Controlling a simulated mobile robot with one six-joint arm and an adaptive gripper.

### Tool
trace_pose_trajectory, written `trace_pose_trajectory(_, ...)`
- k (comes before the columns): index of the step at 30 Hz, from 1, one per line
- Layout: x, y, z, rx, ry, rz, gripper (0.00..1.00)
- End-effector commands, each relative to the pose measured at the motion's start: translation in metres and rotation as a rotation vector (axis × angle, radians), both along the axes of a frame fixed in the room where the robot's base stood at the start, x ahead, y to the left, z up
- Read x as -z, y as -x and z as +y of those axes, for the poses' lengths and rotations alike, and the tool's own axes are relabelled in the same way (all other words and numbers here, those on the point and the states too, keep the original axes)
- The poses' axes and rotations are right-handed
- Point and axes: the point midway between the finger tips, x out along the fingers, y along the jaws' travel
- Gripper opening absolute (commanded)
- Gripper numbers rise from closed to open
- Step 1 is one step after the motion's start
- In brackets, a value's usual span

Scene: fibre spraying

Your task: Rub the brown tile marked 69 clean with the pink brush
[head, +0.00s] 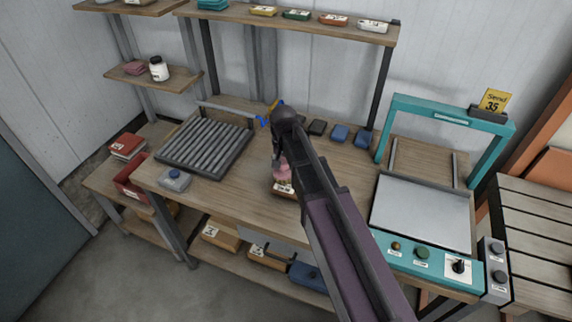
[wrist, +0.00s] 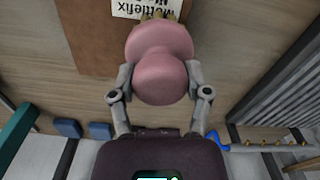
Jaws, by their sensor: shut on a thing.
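The pink brush (wrist: 160,50) is held between the two fingers of my gripper (wrist: 160,82). It also shows in the head view (head: 281,171), partly behind my arm. A brown tile (wrist: 95,35) lies flat on the wooden bench under the brush, with a white label (wrist: 130,8) whose readable print is upside down, "Mottlefix". The label is cut by the frame edge and partly covered by the brush, so no 69 shows. The tile also shows in the head view (head: 285,191). The bristles are over the label; I cannot tell whether they touch.
A ribbed rack (head: 205,145) stands on the bench to the left. Blue blocks (head: 340,132) and a dark block (head: 317,128) lie at the back. A teal-framed machine (head: 425,225) stands to the right. A shelf (head: 300,25) with several small items hangs above.

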Motion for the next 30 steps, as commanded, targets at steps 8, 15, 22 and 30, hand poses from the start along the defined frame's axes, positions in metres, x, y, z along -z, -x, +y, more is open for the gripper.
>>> trace_pose_trajectory(8, 0.0, -0.0003, -0.0006, 0.0, 0.001, 0.0, 0.18)
trace_pose_trajectory(15, 0.0014, -0.0066, -0.0029, 0.0, 0.002, 0.0, 0.18)
trace_pose_trajectory(22, 0.0013, -0.0068, -0.0033, 0.0, 0.002, -0.001, 0.18)
trace_pose_trajectory(30, 0.0008, -0.0041, -0.0096, 0.002, 0.003, -0.001, 0.18)
